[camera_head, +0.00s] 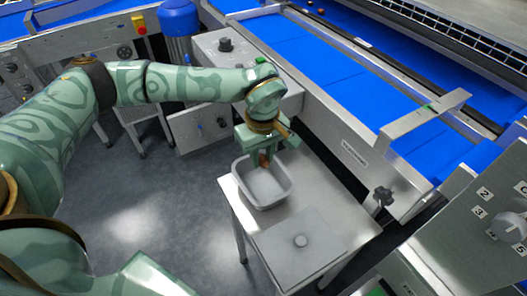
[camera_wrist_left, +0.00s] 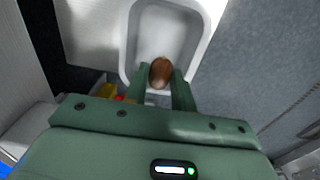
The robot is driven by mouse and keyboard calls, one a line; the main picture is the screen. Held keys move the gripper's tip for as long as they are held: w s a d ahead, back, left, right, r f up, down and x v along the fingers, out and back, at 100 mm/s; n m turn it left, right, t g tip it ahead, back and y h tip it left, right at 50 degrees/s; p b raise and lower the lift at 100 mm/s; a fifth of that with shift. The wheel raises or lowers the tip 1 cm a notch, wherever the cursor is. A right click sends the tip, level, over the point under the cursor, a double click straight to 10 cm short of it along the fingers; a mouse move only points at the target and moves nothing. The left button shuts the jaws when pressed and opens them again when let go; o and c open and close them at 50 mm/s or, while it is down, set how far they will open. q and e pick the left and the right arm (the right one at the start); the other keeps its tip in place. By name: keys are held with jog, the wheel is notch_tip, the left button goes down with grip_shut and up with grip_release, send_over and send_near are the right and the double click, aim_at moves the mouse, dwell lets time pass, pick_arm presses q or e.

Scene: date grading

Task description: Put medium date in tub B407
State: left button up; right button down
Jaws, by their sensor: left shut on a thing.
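A brown date (camera_wrist_left: 160,73) is held between the two fingers of my left gripper (camera_wrist_left: 165,80) in the left wrist view. In the head view the date (camera_head: 264,159) shows just below my left gripper (camera_head: 264,155). A grey-white tub (camera_head: 262,190) stands on a steel table, and the gripper with the date is over its far part. The tub (camera_wrist_left: 133,65) also shows behind the date in the left wrist view, and its visible floor looks empty. No label can be read on it. My right gripper is not in view.
A blue conveyor (camera_head: 340,85) with metal rails runs behind. A control panel (camera_head: 500,215) stands at the right.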

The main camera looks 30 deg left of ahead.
aim_at(263, 188)
pick_arm(q)
jog(key=shift+f, duration=0.1)
dwell(0.5)
